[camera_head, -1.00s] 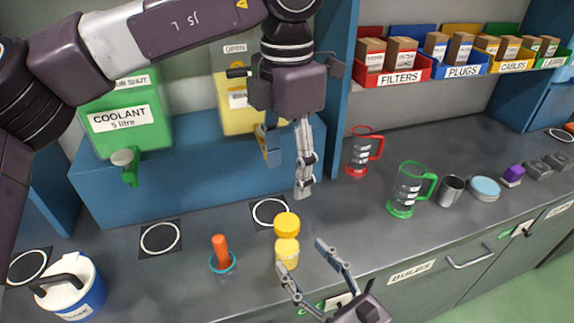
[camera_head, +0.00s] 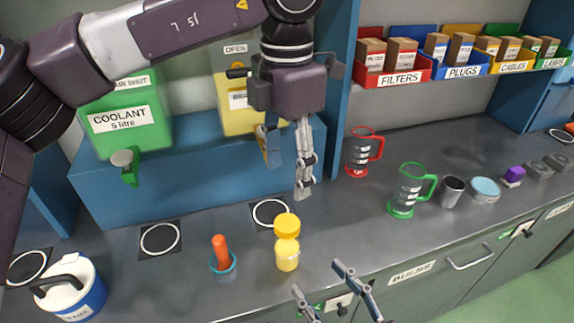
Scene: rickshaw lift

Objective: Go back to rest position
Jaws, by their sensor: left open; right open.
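My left gripper (camera_head: 286,168) hangs fingers-down in front of the blue shelf block, above the worktop. It is open and empty. My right gripper (camera_head: 322,278) is at the bottom of the head view, by the bench's front edge. Its two fingers are spread with nothing between them, and the rest of it is cut off by the frame. A yellow bottle (camera_head: 288,252) with a yellow top stands upright on the worktop between the two grippers, touched by neither.
A blue cup with an orange handle (camera_head: 222,262) stands left of the bottle. A white-and-blue tub (camera_head: 74,292) is at lower left. Red (camera_head: 360,155) and green (camera_head: 407,190) jugs stand to the right.

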